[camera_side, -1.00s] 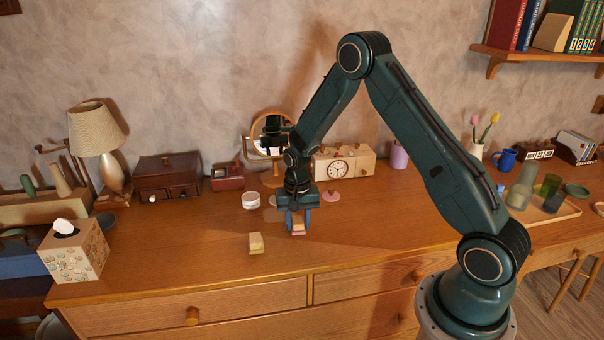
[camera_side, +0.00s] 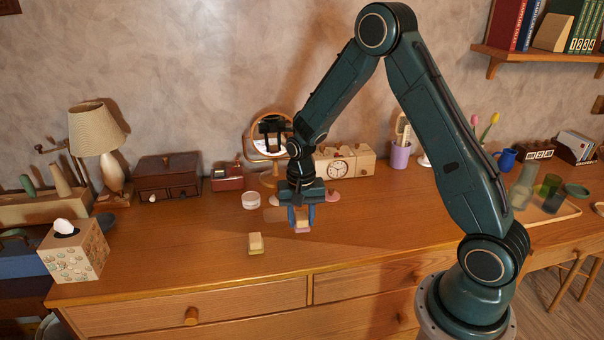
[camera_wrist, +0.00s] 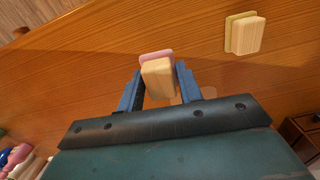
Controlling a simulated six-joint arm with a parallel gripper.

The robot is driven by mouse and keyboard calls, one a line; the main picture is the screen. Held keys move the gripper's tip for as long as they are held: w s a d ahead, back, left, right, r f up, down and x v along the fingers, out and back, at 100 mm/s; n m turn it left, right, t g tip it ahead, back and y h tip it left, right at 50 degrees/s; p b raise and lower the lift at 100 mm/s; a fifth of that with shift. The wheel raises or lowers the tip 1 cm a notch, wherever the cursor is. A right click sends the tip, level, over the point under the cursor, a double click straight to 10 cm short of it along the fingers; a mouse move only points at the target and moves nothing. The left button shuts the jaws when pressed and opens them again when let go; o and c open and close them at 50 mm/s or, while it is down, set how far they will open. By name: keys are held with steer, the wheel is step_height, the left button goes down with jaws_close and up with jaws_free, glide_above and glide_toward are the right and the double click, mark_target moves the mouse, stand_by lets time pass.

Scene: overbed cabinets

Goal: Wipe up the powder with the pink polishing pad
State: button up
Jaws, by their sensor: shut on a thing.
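My gripper (camera_side: 302,216) is shut on the pink polishing pad (camera_side: 302,227), a wooden block with a pink face on its underside. In the wrist view the pad (camera_wrist: 157,75) sits between the two blue fingers of my gripper (camera_wrist: 158,84). The pad is at or just above the dresser top; I cannot tell whether it touches. A faint pale patch (camera_side: 274,214), perhaps the powder, lies on the wood left of my gripper. Part of a pale patch also shows beside the right finger in the wrist view.
A second block with a yellow pad (camera_side: 255,243) lies to the front left. A white round jar (camera_side: 251,200), a mirror and a clock (camera_side: 340,167) stand behind. A tissue box (camera_side: 75,251) is at the far left.

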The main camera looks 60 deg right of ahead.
steer(key=shift+r, duration=1.55)
